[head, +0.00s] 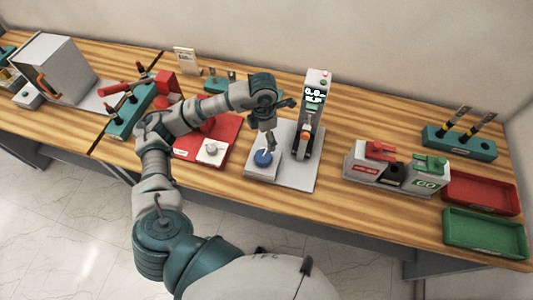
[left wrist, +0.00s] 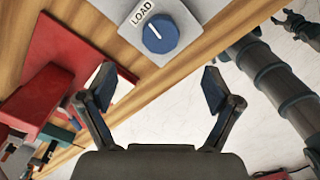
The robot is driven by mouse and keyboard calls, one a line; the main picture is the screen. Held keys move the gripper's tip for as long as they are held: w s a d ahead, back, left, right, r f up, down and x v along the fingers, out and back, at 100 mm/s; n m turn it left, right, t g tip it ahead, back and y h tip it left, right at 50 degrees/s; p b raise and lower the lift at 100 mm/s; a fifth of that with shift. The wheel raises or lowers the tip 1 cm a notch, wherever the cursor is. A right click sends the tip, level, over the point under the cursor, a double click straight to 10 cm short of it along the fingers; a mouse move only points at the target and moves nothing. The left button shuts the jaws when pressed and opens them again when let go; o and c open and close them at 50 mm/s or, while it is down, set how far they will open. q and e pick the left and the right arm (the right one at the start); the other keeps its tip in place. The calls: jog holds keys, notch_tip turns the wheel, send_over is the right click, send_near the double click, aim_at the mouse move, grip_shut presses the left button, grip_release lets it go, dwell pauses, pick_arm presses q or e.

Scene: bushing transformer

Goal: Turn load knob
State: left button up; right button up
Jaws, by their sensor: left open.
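The load knob (head: 263,158) is a round blue dial on a small grey block at the front left of a grey base plate. In the left wrist view the knob (left wrist: 160,33) shows a white pointer line, and a white LOAD label lies beside it. My left gripper (head: 270,143) points down close above the knob in the head view. In the left wrist view my left gripper (left wrist: 160,92) has its fingers spread with nothing between them, and the knob shows beyond the fingertips. Part of what looks like my right gripper (left wrist: 290,22) shows at the top right there.
A red plate with a white knob (head: 210,151) lies to the left. Red and green trays (head: 484,232) sit at the far right. The wooden table's front edge is close to the knob.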

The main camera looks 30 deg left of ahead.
aim_at(265, 155)
pick_arm(q)
notch_tip(265, 155, down, 10)
jog(key=shift+f+p, duration=0.25)
jog(key=shift+p, duration=0.25)
jog(key=shift+f, duration=0.6)
jog(key=c, duration=1.1)
jog(key=m+b, duration=0.1)
jog(key=b, duration=0.1)
jog(key=m+b, duration=0.1)
jog(key=shift+f+m+b, duration=0.25)
jog(key=shift+m+b, duration=0.05)
jog(key=shift+b, duration=0.1)
jog(key=shift+c, duration=0.2)
jog(key=shift+r+m+b, duration=0.1)
jog(key=shift+m+b, duration=0.2)
jog(key=shift+s+r+m, duration=0.1)
jog(key=shift+m, duration=0.2)
jog(key=shift+r, duration=0.1)
